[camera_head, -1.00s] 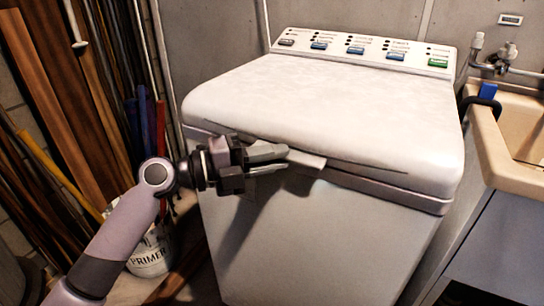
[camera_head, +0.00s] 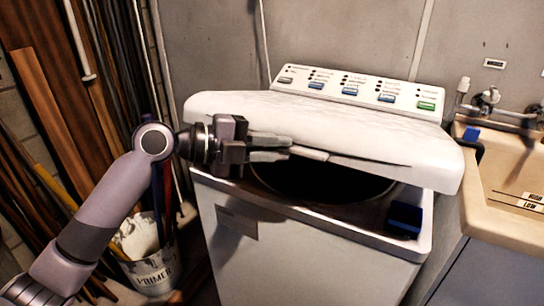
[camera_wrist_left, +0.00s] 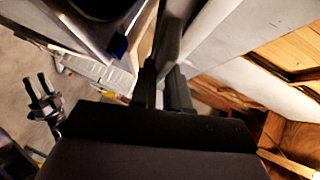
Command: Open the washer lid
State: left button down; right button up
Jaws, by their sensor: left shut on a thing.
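The white washer (camera_head: 300,245) stands in the middle of the head view. Its lid (camera_head: 330,118) is partly raised at the front edge and tilted, and the dark drum opening (camera_head: 315,182) shows below it. My left gripper (camera_head: 290,148) is shut on the tab at the lid's front edge (camera_head: 312,154). In the left wrist view the left fingers (camera_wrist_left: 162,92) reach up to the pale lid edge; the grip itself is partly hidden.
A control panel (camera_head: 360,90) with coloured buttons is behind the lid. A blue piece (camera_head: 405,217) sits on the washer's right rim. A beige sink (camera_head: 505,195) stands to the right. A primer bucket (camera_head: 148,265) and leaning boards (camera_head: 50,110) are on the left.

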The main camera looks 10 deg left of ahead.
pick_arm(q)
jog(key=r+p, duration=0.1)
jog(key=r, duration=0.1)
jog(key=w+r, duration=0.1)
jog(key=r, duration=0.1)
jog(key=r+p, duration=0.1)
jog(key=r, duration=0.1)
jog(key=shift+w+d+r+p, duration=0.25)
jog(key=shift+w+r+p, duration=0.05)
jog(key=shift+r+p, duration=0.1)
jog(key=w+d+r+p, duration=0.1)
jog(key=w+r+p, duration=0.1)
jog(key=r, duration=0.5)
jog(key=shift+w, duration=0.6)
pick_arm(e)
jog(key=shift+s+d+r, duration=0.15)
jog(key=shift+s+r, duration=0.05)
jog(key=shift+r, duration=0.45)
jog(key=shift+s+d+r, duration=0.15)
jog(key=shift+s+r, duration=0.1)
jog(key=shift+r, duration=0.45)
jog(key=shift+s+d+r, duration=0.15)
jog(key=shift+s+r, duration=0.05)
jog(key=shift+r, duration=0.45)
pick_arm(q)
jog(key=shift+f, duration=0.1)
